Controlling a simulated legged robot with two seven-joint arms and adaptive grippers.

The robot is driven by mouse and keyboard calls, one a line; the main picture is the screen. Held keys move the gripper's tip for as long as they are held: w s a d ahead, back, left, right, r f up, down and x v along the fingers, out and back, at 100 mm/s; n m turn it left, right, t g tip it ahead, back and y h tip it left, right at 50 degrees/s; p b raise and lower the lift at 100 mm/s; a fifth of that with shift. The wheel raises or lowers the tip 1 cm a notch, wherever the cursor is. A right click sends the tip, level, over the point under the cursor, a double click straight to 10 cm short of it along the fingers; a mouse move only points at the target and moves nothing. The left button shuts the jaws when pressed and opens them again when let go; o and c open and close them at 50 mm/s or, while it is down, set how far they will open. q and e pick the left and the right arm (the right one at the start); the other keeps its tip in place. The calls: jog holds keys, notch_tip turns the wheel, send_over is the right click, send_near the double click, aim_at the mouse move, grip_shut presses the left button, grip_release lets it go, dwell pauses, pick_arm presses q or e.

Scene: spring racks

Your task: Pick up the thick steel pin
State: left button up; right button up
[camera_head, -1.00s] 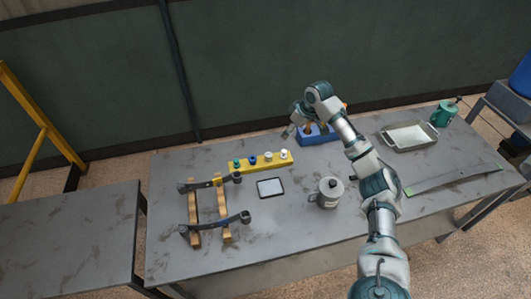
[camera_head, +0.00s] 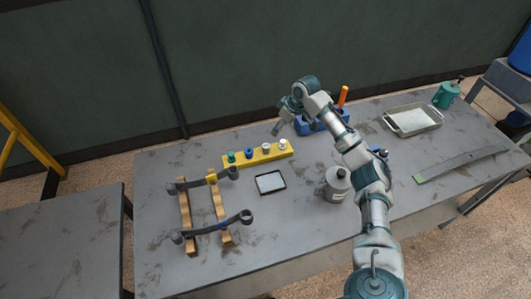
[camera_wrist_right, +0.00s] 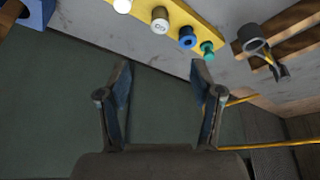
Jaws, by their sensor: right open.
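A yellow block (camera_head: 258,155) on the table holds a row of pins with coloured tops: green (camera_head: 231,157), blue (camera_head: 248,153), grey (camera_head: 265,147) and white (camera_head: 283,143). The grey-topped one also shows in the right wrist view (camera_wrist_right: 160,20), with a mark on its top. I cannot tell for sure which is the thick steel pin. My right gripper (camera_head: 276,129) is behind the block's right part, apart from the pins. In the right wrist view, its two fingers (camera_wrist_right: 158,68) are spread with nothing between them. My left gripper is not in view.
A blue box (camera_head: 322,122) with an orange handle (camera_head: 343,96) is beside my right arm. A grey can (camera_head: 337,184), a black-framed pad (camera_head: 270,182), leaf springs on a wooden rack (camera_head: 218,205) and a metal tray (camera_head: 414,119) are on the table.

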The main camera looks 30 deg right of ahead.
send_near(266, 145)
jog(key=x, duration=0.2)
jog(key=b+x, duration=0.1)
jog(key=d+x, duration=0.1)
jog(key=x, duration=0.1)
jog(key=shift+s+f, duration=0.1)
jog(key=shift+f, duration=0.4)
jog(key=f, duration=0.1)
jog(key=w+a+f+b, duration=0.1)
jog(key=a+f, duration=0.1)
jog(key=shift+w+a+f, duration=0.15)
jog(key=shift+w+f, duration=0.15)
jog(key=shift+f, duration=0.05)
jog(key=shift+w+f+b, duration=0.15)
jog(key=shift+f+b, duration=0.15)
jog(key=shift+f, duration=0.05)
jog(key=shift+d, duration=0.25)
jog(key=shift+d+f, duration=0.1)
jog(key=shift+d, duration=0.15)
jog(key=c, duration=0.8)
jog(key=shift+c, duration=1.3)
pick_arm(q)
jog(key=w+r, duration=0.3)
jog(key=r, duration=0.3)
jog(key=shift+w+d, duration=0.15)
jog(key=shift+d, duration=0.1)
pick_arm(e)
jog(key=shift+a+r, duration=0.25)
jog(key=shift+a, duration=0.15)
